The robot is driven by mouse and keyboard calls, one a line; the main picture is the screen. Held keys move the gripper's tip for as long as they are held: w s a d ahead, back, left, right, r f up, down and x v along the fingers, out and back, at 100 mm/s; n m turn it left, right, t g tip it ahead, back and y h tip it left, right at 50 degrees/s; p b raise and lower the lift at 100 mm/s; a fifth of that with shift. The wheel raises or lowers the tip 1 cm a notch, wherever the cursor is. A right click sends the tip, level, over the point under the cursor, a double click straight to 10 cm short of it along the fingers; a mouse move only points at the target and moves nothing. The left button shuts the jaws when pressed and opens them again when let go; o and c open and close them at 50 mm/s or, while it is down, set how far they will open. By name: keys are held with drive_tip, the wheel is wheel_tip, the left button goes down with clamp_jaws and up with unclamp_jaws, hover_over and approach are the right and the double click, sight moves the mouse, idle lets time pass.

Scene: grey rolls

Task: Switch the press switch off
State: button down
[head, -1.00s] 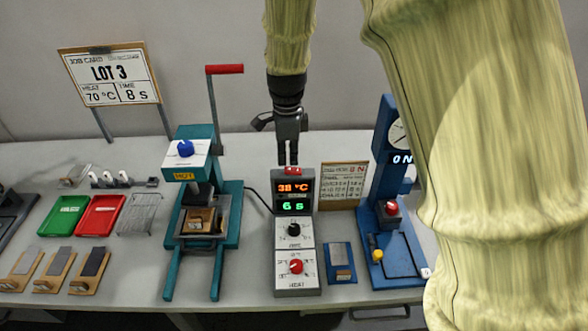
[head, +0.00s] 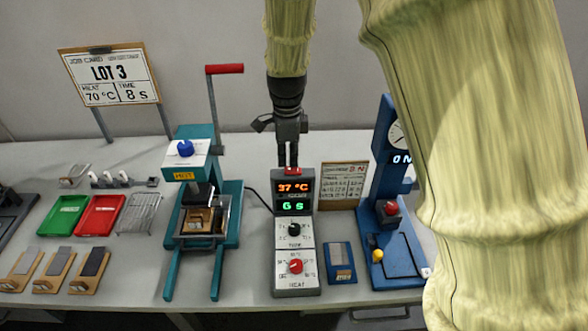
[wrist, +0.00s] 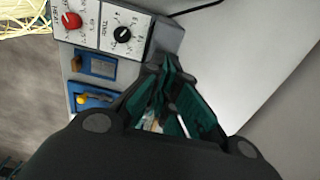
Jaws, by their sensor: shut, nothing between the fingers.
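The control box (head: 296,256) has a red switch (head: 293,172) on its top, which I take to be the press switch. My gripper (head: 291,165) points straight down with its fingers together and empty. Its tips are at the red switch and partly cover it; I cannot tell whether they touch it or which way it is set. The display (head: 292,196) reads 37 °C above a green 6 s. In the wrist view my gripper (wrist: 168,65) is at the end of the box, and the switch is hidden behind the fingers.
The teal press (head: 232,215) with its red-handled lever stands left of the box. A blue stamping stand (head: 381,175) is at the right, partly behind my arm.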

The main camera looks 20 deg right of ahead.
sight(288, 169)
drive_tip(key=shift+s+f, duration=0.1)
drive_tip(key=shift+f, duration=0.9)
idle(0.8)
drive_tip(key=shift+r, duration=0.15)
drive_tip(key=shift+r+p, duration=3.05)
drive_tip(key=shift+r, duration=0.35)
